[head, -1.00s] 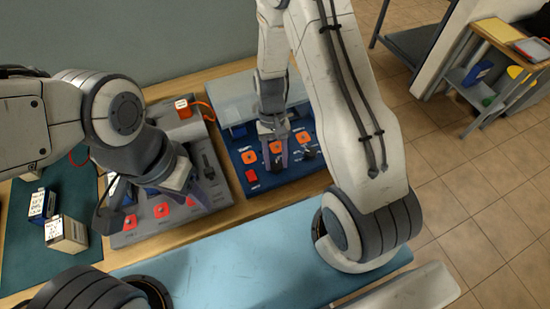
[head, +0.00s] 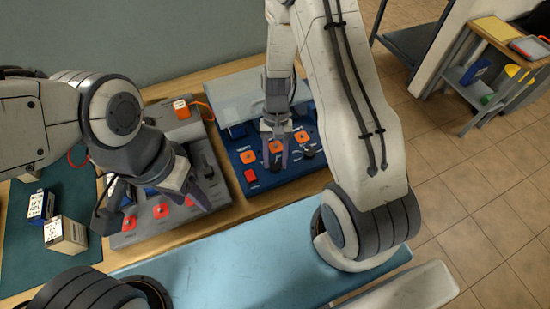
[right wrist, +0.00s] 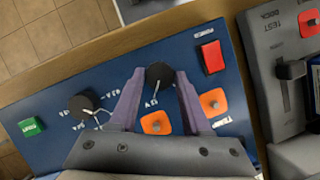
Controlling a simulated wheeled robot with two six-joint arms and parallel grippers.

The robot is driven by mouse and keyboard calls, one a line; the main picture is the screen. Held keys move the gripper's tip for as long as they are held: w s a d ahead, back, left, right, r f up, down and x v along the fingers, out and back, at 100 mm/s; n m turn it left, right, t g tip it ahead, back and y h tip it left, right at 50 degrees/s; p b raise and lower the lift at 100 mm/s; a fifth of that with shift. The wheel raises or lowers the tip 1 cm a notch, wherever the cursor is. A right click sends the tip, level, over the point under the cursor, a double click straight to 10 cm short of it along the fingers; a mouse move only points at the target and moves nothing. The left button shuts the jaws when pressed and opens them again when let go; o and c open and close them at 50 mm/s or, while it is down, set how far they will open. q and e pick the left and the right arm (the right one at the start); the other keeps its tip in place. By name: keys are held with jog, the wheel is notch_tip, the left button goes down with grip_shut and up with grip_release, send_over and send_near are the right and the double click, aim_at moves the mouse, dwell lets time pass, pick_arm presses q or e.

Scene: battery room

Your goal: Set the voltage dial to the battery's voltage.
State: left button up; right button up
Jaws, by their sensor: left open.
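A blue panel (head: 246,157) carries two black round knobs. One knob (right wrist: 158,75) sits between the fingertips of my right gripper (right wrist: 158,80) in the right wrist view; the fingers are apart, with a gap seeming to show on each side. The other knob (right wrist: 80,106) is to its left there, with small white markings I cannot read. In the head view my right gripper (head: 274,157) is over the panel. My left gripper (head: 185,197) is open over the grey unit (head: 215,188). A blue-and-white block, possibly the battery (right wrist: 296,69), sits in that unit; its print is unreadable.
The panel also has a red button (right wrist: 212,56), a green button (right wrist: 32,126) and orange buttons (right wrist: 156,122). Two labelled boxes (head: 65,235) (head: 40,205) stand on the green mat at left. A blue bench top (head: 225,255) is in front.

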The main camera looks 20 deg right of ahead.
jog(key=o, duration=0.3)
jog(key=shift+r, duration=0.1)
jog(key=b+v, duration=0.1)
jog(key=v, duration=0.9)
jog(key=shift+r+b, duration=0.15)
jog(key=shift+b, duration=0.15)
jog(key=shift+w, duration=0.1)
jog(key=s+a+r+n+t, duration=0.2)
jog(key=s+a+r+n, duration=0.3)
jog(key=s, duration=0.3)
jog(key=s+a+r+n+t, duration=0.2)
jog(key=s+a+r+n, duration=0.4)
jog(key=s+a+n, duration=0.1)
jog(key=s+a, duration=0.1)
jog(key=s, duration=0.1)
jog(key=shift+s+h, duration=0.3)
jog(key=shift+h, duration=0.1)
